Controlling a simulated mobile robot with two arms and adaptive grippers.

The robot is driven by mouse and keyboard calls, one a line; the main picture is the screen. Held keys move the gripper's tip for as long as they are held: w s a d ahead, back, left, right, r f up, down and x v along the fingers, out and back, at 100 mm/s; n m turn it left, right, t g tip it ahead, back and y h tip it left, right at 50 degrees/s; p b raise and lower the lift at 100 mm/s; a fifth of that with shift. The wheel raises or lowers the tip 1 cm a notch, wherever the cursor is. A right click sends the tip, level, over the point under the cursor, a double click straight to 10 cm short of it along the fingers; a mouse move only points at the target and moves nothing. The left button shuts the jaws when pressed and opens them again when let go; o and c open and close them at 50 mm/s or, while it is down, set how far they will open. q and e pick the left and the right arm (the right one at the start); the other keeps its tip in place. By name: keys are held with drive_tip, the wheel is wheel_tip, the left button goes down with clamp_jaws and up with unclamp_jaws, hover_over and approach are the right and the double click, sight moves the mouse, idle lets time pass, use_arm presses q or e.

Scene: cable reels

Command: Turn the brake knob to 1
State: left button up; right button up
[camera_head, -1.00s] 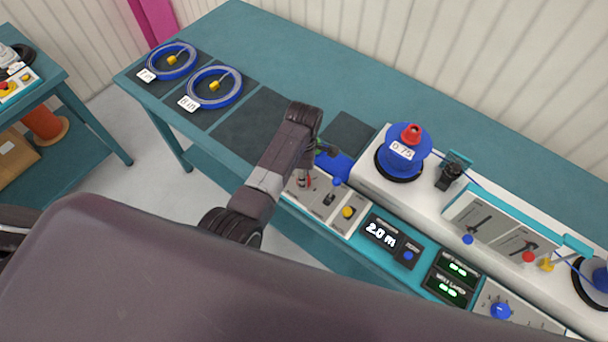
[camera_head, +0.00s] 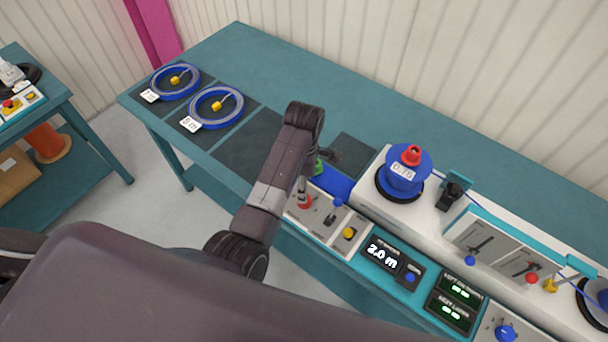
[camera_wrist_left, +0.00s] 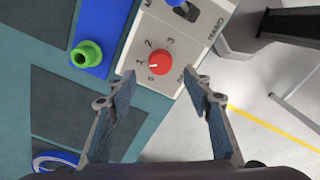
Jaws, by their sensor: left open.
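The brake knob is a small red round knob (camera_wrist_left: 160,63) on a light grey panel (camera_wrist_left: 188,45) with printed figures around it. Its white mark sits on its left side, roughly toward the figure that looks like 1. The knob also shows in the head view (camera_head: 304,202). My left gripper (camera_wrist_left: 161,78) is open and empty. Its two fingers point at the panel, one on each side below the knob in the wrist view, with no visible contact. My right gripper is not in view.
A blue-handled lever (camera_head: 336,204) and a yellow knob (camera_head: 348,233) are close on the console. A blue reel (camera_head: 407,172) stands behind. Dark mats lie left of the console.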

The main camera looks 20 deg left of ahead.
use_arm(q)
wheel_tip(320, 180, up, 6)
drive_tip(key=shift+f, duration=0.25)
idle(0.4)
